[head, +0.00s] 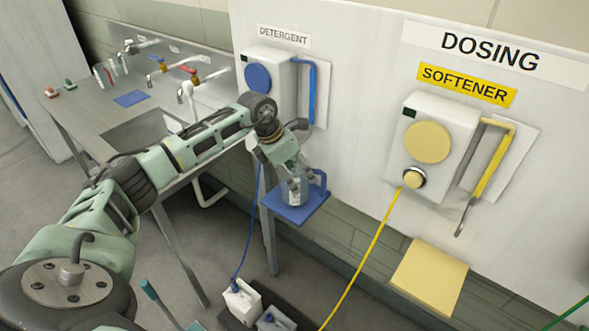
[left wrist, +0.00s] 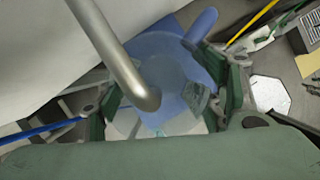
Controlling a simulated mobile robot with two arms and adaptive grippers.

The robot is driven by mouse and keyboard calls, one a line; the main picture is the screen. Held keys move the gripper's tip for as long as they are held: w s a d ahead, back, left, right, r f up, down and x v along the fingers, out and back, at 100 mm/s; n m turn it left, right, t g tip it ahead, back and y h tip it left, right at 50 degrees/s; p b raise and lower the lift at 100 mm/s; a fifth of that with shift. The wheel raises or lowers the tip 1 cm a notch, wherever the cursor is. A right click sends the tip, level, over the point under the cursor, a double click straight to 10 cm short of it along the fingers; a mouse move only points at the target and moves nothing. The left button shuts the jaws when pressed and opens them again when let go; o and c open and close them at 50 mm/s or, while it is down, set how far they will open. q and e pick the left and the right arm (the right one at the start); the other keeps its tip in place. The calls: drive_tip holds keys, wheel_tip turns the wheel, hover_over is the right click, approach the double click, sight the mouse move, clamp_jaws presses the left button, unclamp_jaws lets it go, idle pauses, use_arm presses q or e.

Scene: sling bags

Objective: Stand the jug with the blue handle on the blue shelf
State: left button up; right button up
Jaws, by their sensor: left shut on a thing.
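The clear jug (head: 291,193) with the blue handle (head: 321,181) is upright over the blue shelf (head: 300,212), below the detergent dispenser. Its base appears at shelf level; I cannot tell whether it touches. My left gripper (head: 294,181) is shut around the jug's body from above. In the left wrist view the jug (left wrist: 165,72) sits between the fingers of the left gripper (left wrist: 172,103), with the blue handle (left wrist: 203,24) beyond. A metal spout (left wrist: 113,48) crosses in front of the jug there. My right gripper is not in view.
The detergent dispenser (head: 257,77) with a blue lever (head: 312,92) is on the wall close by the wrist. The softener dispenser (head: 428,142) and a yellow shelf (head: 430,277) are to the right. A steel sink table (head: 110,112) stands at left. White canisters (head: 242,303) are below.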

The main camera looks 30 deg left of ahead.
use_arm(q)
drive_tip(key=shift+s+a, duration=0.1)
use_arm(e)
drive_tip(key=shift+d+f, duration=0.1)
use_arm(q)
drive_tip(key=shift+f, duration=0.25)
drive_tip(key=o, duration=0.9)
drive_tip(key=shift+r, duration=0.1)
drive_tip(key=shift+c, duration=0.2)
drive_tip(key=o, duration=0.4)
drive_tip(key=shift+c, duration=0.2)
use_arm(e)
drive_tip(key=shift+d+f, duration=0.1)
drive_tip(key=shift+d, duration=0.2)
use_arm(q)
drive_tip(key=shift+r, duration=0.1)
drive_tip(key=shift+r, duration=0.15)
drive_tip(key=b+v, duration=0.4)
drive_tip(key=v, duration=0.7)
drive_tip(key=shift+r, duration=0.4)
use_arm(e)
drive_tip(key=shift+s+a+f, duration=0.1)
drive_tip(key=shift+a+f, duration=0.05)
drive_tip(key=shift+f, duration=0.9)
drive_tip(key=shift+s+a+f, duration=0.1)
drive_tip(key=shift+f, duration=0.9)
